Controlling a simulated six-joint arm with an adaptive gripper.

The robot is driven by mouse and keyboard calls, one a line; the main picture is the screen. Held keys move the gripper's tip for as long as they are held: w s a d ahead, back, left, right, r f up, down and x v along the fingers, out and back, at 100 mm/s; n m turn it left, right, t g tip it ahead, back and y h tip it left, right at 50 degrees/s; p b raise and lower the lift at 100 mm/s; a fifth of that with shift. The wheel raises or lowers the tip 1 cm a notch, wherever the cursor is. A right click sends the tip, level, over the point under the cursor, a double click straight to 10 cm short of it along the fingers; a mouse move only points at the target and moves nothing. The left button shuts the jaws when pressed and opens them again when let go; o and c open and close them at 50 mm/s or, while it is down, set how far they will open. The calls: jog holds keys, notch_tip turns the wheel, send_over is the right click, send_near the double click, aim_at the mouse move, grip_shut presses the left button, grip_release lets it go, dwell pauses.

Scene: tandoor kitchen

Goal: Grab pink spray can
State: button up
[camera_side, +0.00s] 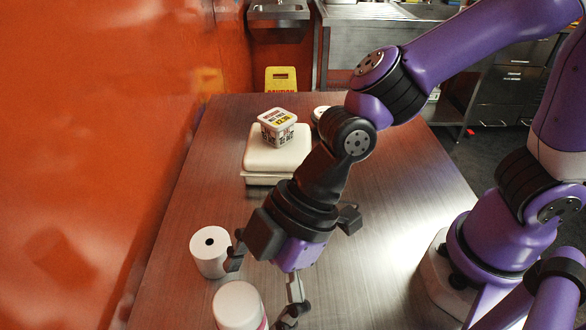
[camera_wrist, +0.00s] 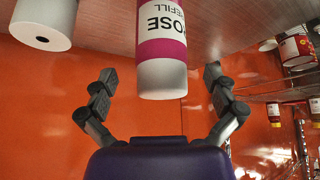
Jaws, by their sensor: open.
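The pink spray can stands on the metal table at the bottom of the side view, cut off by the frame edge; mostly its white top (camera_side: 238,303) shows there. In the wrist view the can (camera_wrist: 162,50) has a white end, a pink band and a white label with dark print, upside down. My gripper (camera_side: 262,288) is open beside the can in the side view. In the wrist view, the fingers of my gripper (camera_wrist: 160,76) are spread to either side of the can's white end, with gaps on both sides. I see no contact.
A white paper roll (camera_side: 211,251) stands close to the left finger; it also shows in the wrist view (camera_wrist: 42,22). A white box (camera_side: 270,158) with a small labelled tub (camera_side: 277,127) on it stands farther back. An orange wall (camera_side: 90,150) borders the table's left. The table's middle right is bare.

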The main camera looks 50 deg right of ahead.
jog(key=x, duration=0.4)
jog(key=shift+s+f, duration=0.1)
jog(key=shift+f, duration=0.25)
jog(key=c, duration=1.4)
